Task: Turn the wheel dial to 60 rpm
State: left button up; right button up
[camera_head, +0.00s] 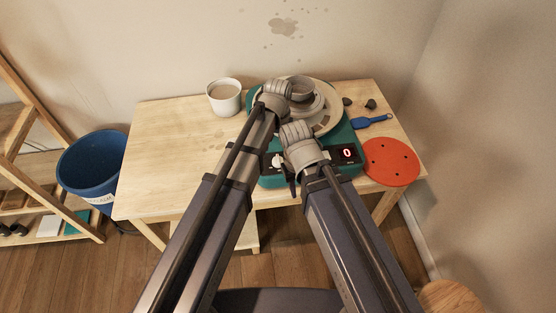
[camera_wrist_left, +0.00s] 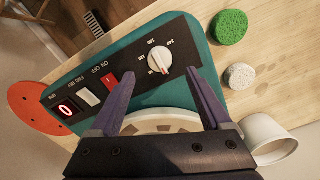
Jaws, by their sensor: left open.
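The wheel dial (camera_wrist_left: 158,60) is a white round knob on the black panel (camera_wrist_left: 110,82) of the teal pottery wheel (camera_head: 353,137). Small white numbers ring it, too small to read surely. The dial also shows in the head view (camera_head: 278,160). The red display (camera_head: 347,153) reads 0. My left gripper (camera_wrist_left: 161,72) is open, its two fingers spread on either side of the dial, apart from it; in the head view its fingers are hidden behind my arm. My right arm's wrist is over the wheel's front; whether its gripper is open is unclear.
A white cup (camera_head: 224,98) stands left of the wheel. An orange disc (camera_head: 391,162) and a blue tool (camera_head: 372,122) lie to the right. A red switch (camera_wrist_left: 109,79) and a white switch (camera_wrist_left: 89,96) sit beside the dial.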

aim_at(278, 158)
pick_arm(q)
notch_tip(278, 158, down, 6)
jog(key=b, duration=0.5)
jog(key=shift+r, duration=0.1)
grip_shut()
dwell(0.4)
